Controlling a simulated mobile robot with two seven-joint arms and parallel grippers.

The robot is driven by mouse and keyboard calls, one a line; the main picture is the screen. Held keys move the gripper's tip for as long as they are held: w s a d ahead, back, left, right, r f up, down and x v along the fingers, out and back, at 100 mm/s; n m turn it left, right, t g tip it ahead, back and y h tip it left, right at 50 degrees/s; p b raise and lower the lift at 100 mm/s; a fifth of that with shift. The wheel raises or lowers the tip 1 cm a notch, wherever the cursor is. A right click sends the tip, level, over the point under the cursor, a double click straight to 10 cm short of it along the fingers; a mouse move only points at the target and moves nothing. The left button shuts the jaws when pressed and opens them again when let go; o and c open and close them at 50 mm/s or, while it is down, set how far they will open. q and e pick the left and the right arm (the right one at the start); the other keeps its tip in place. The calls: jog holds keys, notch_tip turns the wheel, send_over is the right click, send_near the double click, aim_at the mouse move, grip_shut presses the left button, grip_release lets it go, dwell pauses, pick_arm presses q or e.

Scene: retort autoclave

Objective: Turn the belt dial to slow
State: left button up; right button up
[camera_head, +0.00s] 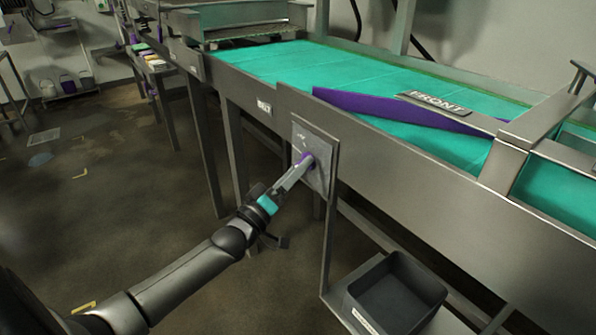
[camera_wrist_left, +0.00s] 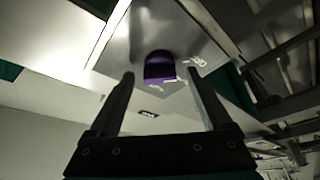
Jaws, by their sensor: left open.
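The belt dial is a purple knob (camera_head: 309,158) on a grey metal panel (camera_head: 323,178) fixed to the side of the conveyor. It also shows in the left wrist view as a dark purple knob (camera_wrist_left: 158,66), with small white labels on the panel near it. My left gripper (camera_head: 301,163) reaches the dial from the lower left. In the left wrist view its fingers (camera_wrist_left: 161,78) are apart, with the dial between and just beyond the tips; I cannot tell whether they touch it. The fingers partly hide the dial in the head view. My right gripper is not in view.
A dark grey bin (camera_head: 398,296) stands below right of the panel. The floor at left is mostly clear.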

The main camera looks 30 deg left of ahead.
pick_arm(q)
jog(key=shift+w+r, duration=0.15)
jog(key=shift+w, duration=0.25)
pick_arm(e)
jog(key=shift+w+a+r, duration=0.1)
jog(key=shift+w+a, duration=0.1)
pick_arm(q)
grip_shut()
dwell(0.3)
